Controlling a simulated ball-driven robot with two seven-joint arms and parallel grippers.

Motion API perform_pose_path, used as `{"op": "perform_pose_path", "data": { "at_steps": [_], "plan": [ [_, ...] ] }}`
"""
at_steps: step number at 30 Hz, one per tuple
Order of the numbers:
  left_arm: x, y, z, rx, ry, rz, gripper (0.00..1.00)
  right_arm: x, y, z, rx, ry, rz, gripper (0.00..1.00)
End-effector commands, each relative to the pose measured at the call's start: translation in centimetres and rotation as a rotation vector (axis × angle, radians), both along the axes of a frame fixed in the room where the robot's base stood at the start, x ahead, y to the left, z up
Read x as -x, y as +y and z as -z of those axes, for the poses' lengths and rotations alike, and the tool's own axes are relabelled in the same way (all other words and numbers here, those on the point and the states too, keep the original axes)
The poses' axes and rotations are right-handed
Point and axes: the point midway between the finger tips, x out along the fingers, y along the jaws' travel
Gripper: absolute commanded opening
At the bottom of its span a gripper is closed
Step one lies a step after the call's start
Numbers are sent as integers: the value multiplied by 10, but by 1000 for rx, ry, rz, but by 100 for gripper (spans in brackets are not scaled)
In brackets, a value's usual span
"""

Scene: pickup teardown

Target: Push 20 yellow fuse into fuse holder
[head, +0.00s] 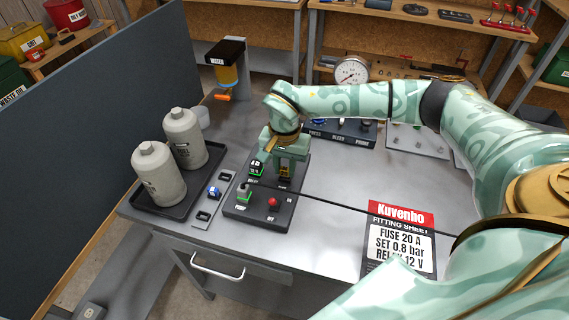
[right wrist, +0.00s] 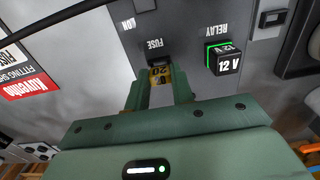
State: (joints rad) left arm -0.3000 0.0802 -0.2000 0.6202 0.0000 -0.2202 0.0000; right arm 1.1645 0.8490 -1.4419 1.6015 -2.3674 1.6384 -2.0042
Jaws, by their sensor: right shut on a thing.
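My right gripper (head: 286,178) points down over the dark panel (head: 232,212) on the bench. In the right wrist view the right gripper (right wrist: 160,85) is shut on the yellow fuse (right wrist: 160,76), which is marked 20. The fuse is at the dark fuse holder (right wrist: 158,60), beside the FUSE label. The fingers hide much of both, so I cannot tell how deep the fuse sits. In the head view only a little yellow shows under the fingers. My left gripper is not in view.
A green-edged 12 V relay (right wrist: 228,60) stands close beside the fuse. A red button (head: 272,202) is on the panel's front part. Small holders and a blue piece (head: 214,192) lie left of it, then grey bottles (head: 158,178). A fitting sheet (head: 400,240) lies right.

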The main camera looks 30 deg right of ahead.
Motion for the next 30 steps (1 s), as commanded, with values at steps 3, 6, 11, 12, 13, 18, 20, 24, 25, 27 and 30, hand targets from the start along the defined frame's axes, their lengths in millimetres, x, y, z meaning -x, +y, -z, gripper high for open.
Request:
{"op": "perform_pose_path", "data": {
  "at_steps": [3,6,11,12,13,18,20,24,25,27,30],
  "plan": [
    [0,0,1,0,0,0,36,0,0,3,0,0,0,0],
    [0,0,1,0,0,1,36,0,0,3,-1,-1,0,0],
    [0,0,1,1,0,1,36,0,0,3,0,0,-1,0],
    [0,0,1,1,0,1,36,0,0,3,0,0,0,0],
    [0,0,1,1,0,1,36,0,0,3,0,0,-1,0],
    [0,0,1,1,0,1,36,0,0,5,0,0,-1,0],
    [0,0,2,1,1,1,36,0,0,7,0,0,-1,0],
    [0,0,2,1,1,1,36,0,0,9,1,1,-1,0],
    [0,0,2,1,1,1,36,0,0,10,1,1,-1,0],
    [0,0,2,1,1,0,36,0,0,11,1,1,-1,0],
    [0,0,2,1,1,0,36,0,0,12,0,0,-1,0]
  ]
}}
